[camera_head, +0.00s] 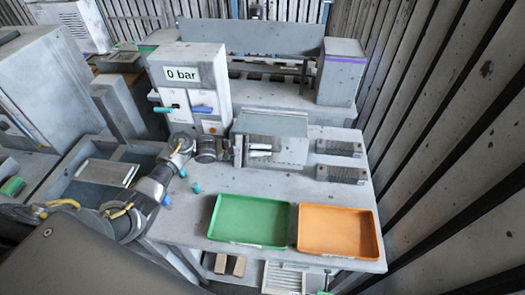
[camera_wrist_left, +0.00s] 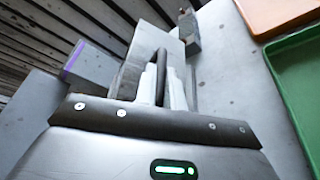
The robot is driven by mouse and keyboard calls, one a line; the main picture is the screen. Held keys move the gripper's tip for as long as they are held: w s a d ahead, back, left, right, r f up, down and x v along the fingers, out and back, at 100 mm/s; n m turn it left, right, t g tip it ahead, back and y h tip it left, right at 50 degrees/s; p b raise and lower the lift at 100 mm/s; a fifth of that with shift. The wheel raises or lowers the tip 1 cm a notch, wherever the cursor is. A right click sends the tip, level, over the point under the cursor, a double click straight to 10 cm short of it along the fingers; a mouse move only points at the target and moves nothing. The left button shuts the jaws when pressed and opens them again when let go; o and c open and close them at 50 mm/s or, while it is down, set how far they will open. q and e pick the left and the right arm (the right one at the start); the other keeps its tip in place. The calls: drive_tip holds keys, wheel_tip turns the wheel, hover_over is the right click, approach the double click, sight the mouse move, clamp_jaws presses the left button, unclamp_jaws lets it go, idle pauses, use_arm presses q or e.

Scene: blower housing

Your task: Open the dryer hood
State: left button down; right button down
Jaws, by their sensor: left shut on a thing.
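The dryer hood (camera_head: 270,123) is a grey metal cover at the back middle of the grey table. In the left wrist view its grey plate (camera_wrist_left: 150,40) fills the area beyond the fingers. My left gripper (camera_head: 262,149) reaches in from the left and is at the hood's front. In the left wrist view the pale fingers of my left gripper (camera_wrist_left: 163,88) are shut on a dark upright bar, the hood handle (camera_wrist_left: 162,62). The fingertips' exact contact is partly hidden. My right gripper is in neither view.
A green tray (camera_head: 249,220) and an orange tray (camera_head: 338,232) lie at the table's front. Two dark ribbed blocks (camera_head: 340,148) sit right of the hood. A cabinet with a "0 bar" display (camera_head: 182,74) stands behind my left arm. Slatted walls close the right side.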

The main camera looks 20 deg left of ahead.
use_arm(q)
wheel_tip(320, 180, up, 8)
drive_tip(key=w, duration=0.2)
drive_tip(key=shift+w+a+f, duration=0.2)
drive_tip(key=shift+a+f, duration=0.05)
drive_tip(key=shift+a, duration=0.1)
drive_tip(key=c, duration=1.5)
unclamp_jaws()
